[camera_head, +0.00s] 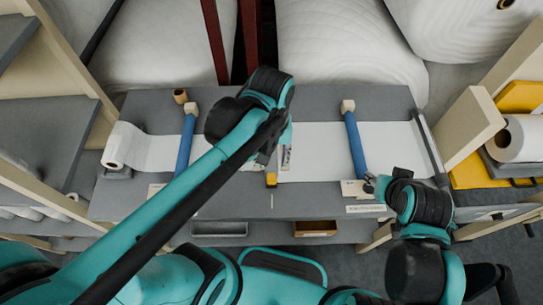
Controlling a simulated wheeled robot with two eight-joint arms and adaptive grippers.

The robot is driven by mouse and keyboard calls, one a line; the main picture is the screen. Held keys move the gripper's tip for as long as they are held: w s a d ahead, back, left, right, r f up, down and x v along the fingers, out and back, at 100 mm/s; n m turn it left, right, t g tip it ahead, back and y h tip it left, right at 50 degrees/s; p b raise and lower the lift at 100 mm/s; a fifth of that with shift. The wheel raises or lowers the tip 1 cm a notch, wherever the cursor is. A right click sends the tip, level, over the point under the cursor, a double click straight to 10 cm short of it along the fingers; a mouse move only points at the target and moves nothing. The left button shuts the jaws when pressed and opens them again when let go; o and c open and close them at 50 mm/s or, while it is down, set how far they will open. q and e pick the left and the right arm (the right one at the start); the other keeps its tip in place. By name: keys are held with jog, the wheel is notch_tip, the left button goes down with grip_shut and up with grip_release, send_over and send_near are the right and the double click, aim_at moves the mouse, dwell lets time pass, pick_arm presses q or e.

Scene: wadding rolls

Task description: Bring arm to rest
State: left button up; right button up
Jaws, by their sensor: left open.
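My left arm reaches from the lower left over the middle of the grey table (330,200). My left gripper (268,152) is open, pointing down above the table, just above a small yellow-and-dark item (271,179); its fingers are partly hidden by the arm. My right arm is folded at the table's front right. My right gripper (376,185) is small in view beside the lower end of the right blue bar (356,145); whether it is open or shut does not show.
White wadding (325,150) lies across the table from a roll (118,145) at the left. A left blue bar (186,140) crosses it. Big white rolls (345,50) stand behind. Shelves flank both sides; the right one holds another roll (516,138). Open trays (316,228) sit below the front edge.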

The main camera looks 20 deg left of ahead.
dwell(0.4)
pick_arm(q)
jog(key=a+f+m+t+b, duration=0.3)
jog(key=a+t, duration=0.4)
jog(key=a, duration=0.1)
jog(key=shift+w, duration=0.3)
dwell(2.6)
